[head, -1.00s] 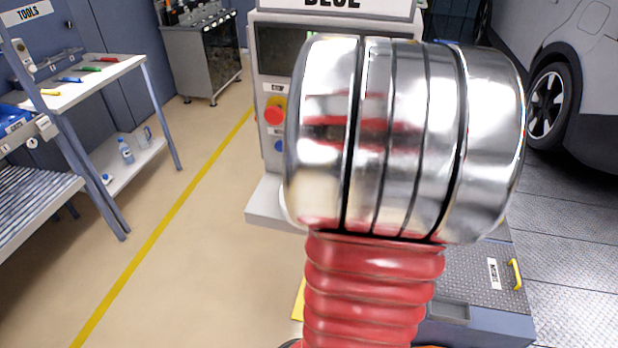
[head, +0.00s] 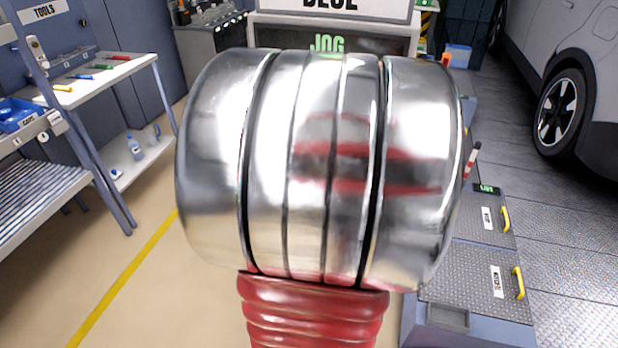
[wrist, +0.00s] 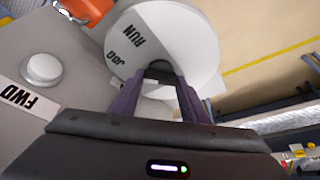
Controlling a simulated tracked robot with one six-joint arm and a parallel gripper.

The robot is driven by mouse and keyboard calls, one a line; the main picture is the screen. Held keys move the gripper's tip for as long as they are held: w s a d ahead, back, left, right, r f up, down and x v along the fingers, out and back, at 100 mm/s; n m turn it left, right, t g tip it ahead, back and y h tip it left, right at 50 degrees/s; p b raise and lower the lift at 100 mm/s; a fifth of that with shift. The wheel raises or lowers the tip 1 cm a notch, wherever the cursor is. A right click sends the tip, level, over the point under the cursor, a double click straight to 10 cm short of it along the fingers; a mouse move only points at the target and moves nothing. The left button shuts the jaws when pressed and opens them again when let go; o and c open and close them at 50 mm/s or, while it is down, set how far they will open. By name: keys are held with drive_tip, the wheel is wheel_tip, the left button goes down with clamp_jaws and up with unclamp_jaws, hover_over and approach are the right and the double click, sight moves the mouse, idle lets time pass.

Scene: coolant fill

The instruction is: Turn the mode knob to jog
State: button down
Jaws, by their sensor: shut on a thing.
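The mode knob (wrist: 160,70) is a small dark grip in front of a round white dial (wrist: 190,35) in the wrist view. The dial carries the words RUN and JOG, seen rotated. My gripper (wrist: 159,78) is shut on the knob, with one dark purple finger on each side. The knob's pointer is hard to make out between the fingers. In the head view the console screen (head: 375,42) shows JOG in green letters. My arm hides the knob and most of the console in that view.
A white button (wrist: 43,69) with an FWD label (wrist: 27,97) sits left of the dial. An orange-red part (wrist: 88,8) is at the upper left. In the head view, a tool table (head: 130,65) stands left and a car (head: 590,90) right.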

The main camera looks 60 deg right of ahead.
drive_tip(key=shift+w+r, duration=0.1)
drive_tip(key=shift+w, duration=0.1)
idle(0.3)
drive_tip(key=c, duration=1.3)
unclamp_jaws()
drive_tip(key=shift+c, duration=0.2)
drive_tip(key=o, duration=0.3)
drive_tip(key=shift+s, duration=0.15)
drive_tip(key=v, duration=1.3)
drive_tip(key=shift+r, duration=0.2)
drive_tip(key=shift+a, duration=0.15)
